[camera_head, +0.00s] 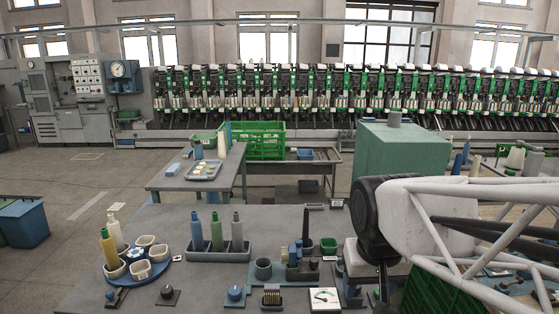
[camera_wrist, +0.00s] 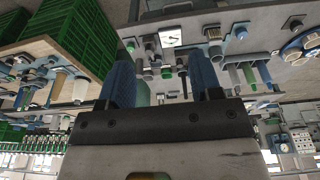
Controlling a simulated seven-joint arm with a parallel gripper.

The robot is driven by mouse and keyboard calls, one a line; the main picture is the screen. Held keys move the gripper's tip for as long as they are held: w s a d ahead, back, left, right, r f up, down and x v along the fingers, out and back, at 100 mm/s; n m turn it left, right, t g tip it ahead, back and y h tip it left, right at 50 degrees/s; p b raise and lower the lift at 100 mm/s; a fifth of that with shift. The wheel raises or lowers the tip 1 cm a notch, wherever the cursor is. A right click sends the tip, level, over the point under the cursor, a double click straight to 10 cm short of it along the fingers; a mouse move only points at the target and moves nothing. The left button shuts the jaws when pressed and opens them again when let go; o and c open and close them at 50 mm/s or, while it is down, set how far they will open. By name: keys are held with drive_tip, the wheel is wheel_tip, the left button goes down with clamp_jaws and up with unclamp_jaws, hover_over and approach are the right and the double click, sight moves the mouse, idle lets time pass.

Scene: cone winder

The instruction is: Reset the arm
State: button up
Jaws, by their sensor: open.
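My arm (camera_head: 418,215) reaches in from the right in the head view, its white truss and dark joint above the right part of the grey table (camera_head: 190,285). My gripper (camera_wrist: 164,65) shows in the wrist view with two blue fingers spread apart. Nothing is held between them. The table and its small parts lie beyond the fingertips, with a gap that is hard to judge. In the head view the fingers are hidden or too unclear to make out.
A round blue tray (camera_head: 159,275) with white cups and a grey holder (camera_head: 217,254) with coloured bobbins stand on the table. A white dial gauge (camera_head: 324,298) is near the front. Green crates (camera_wrist: 88,40) and a large green box (camera_head: 395,150) stand close to the arm.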

drive_tip(key=s+d+f, duration=0.2)
drive_tip(key=s+d, duration=0.1)
drive_tip(key=s, duration=0.4)
drive_tip(key=shift+s+f, duration=0.15)
drive_tip(key=shift+f, duration=0.15)
drive_tip(key=shift+o, duration=0.3)
drive_tip(key=shift+d, duration=0.1)
idle(1.1)
